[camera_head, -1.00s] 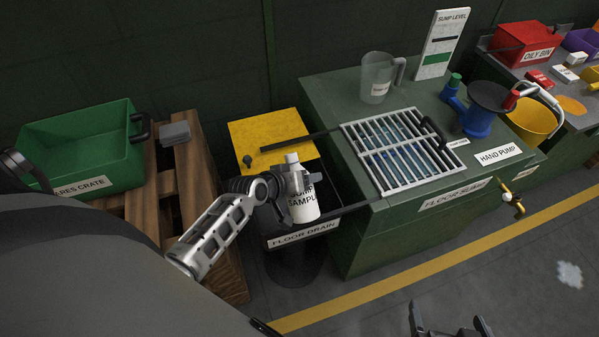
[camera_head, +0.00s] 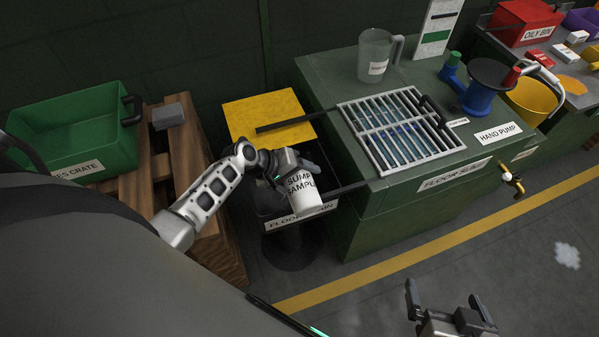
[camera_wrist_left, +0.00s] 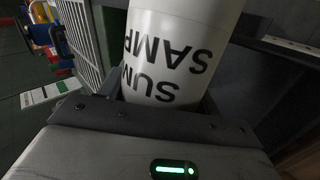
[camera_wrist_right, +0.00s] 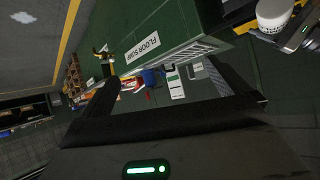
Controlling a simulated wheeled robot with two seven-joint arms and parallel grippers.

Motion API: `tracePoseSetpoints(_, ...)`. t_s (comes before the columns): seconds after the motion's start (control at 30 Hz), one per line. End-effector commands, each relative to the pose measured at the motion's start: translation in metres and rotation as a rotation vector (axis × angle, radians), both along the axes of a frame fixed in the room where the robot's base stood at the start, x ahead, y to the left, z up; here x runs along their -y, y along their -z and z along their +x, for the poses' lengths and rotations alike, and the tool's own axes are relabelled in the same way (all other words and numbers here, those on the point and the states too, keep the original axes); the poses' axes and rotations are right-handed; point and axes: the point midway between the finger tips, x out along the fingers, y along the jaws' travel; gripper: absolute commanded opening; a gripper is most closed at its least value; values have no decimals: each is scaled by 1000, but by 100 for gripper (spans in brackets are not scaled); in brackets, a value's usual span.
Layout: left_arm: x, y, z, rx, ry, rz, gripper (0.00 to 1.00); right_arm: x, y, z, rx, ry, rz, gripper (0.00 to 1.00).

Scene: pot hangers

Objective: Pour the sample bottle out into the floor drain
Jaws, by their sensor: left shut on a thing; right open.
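The white sample bottle (camera_head: 304,196), labelled SUMP SAMPLE, is held over the dark opening of the floor drain (camera_head: 279,225). My left gripper (camera_head: 291,164) is shut on the bottle. The bottle looks tilted; its neck and mouth are hidden in the head view, so I cannot tell whether liquid is flowing. The left wrist view shows the bottle's labelled side (camera_wrist_left: 170,50) close up between the jaws. In the right wrist view one white end of the bottle (camera_wrist_right: 274,14) shows at the top right. My right gripper (camera_head: 447,303) is open and empty above the floor.
A yellow panel (camera_head: 262,112) stands behind the drain, with dark rails alongside. The green floor sump (camera_head: 405,207) with its grate (camera_head: 400,130) is to the right, carrying a clear jug (camera_head: 376,56) and hand pump (camera_head: 482,95). A green crate (camera_head: 75,135) sits on a wooden pallet at left.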

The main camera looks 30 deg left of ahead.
Motion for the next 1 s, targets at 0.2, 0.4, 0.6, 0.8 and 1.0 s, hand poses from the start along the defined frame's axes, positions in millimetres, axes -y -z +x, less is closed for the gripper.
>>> tracePoseSetpoints(0.2, 0, 12, 1, -69, -2, -85, 32, -1, 7, 2, 9, 3, 14, 100)
tracePoseSetpoints(0.4, -1, 7, 2, -198, -3, -236, 32, -2, 5, 4, 19, 8, 28, 100)
tracePoseSetpoints(0.6, -1, 3, 2, -269, -2, -320, 32, -3, 8, 3, 15, 11, 36, 100)
tracePoseSetpoints(0.8, -1, 2, 1, -278, -1, -329, 32, -3, 6, 3, 17, 11, 37, 100)
tracePoseSetpoints(1.0, -1, 2, 1, -278, -1, -328, 32, -2, 6, 3, 17, 11, 37, 100)
